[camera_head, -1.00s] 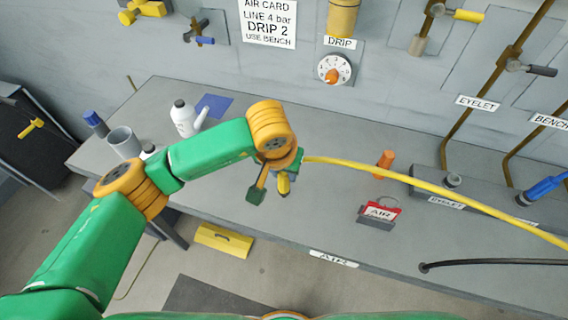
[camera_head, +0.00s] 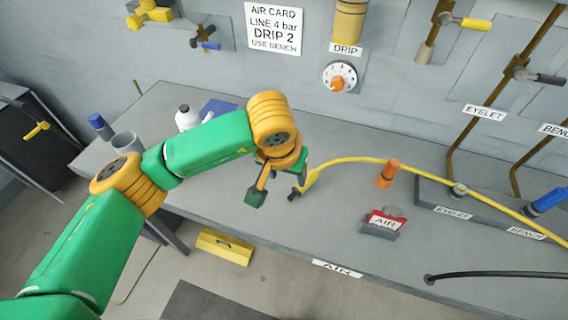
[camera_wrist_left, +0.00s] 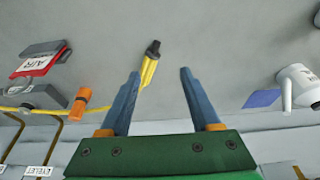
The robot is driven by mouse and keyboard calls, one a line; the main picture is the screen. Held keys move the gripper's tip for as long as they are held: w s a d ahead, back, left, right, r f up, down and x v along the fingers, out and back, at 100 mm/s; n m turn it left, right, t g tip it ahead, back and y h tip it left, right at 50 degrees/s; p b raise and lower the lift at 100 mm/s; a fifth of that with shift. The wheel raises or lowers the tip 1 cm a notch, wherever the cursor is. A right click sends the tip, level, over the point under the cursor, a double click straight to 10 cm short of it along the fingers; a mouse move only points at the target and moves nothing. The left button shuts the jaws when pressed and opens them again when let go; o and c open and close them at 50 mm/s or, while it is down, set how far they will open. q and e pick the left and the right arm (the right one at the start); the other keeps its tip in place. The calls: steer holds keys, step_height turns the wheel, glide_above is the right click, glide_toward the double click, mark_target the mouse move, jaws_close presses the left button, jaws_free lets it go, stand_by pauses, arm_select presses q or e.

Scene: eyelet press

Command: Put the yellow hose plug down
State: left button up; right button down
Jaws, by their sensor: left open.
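The yellow hose (camera_head: 437,172) arcs right across the bench. My right gripper is out of view.
On the bench (camera_head: 330,225), an orange cylinder (camera_head: 388,173) and a red AIR card in a holder (camera_head: 384,222) stand right of the plug. A white bottle (camera_head: 187,118), a grey cup (camera_head: 126,144) and a blue sheet (camera_head: 218,108) are at the left. A black hose (camera_head: 480,273) lies at the right.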

arm_select(q)
steer(key=b+v, duration=0.1)
steer(key=v, duration=0.8)
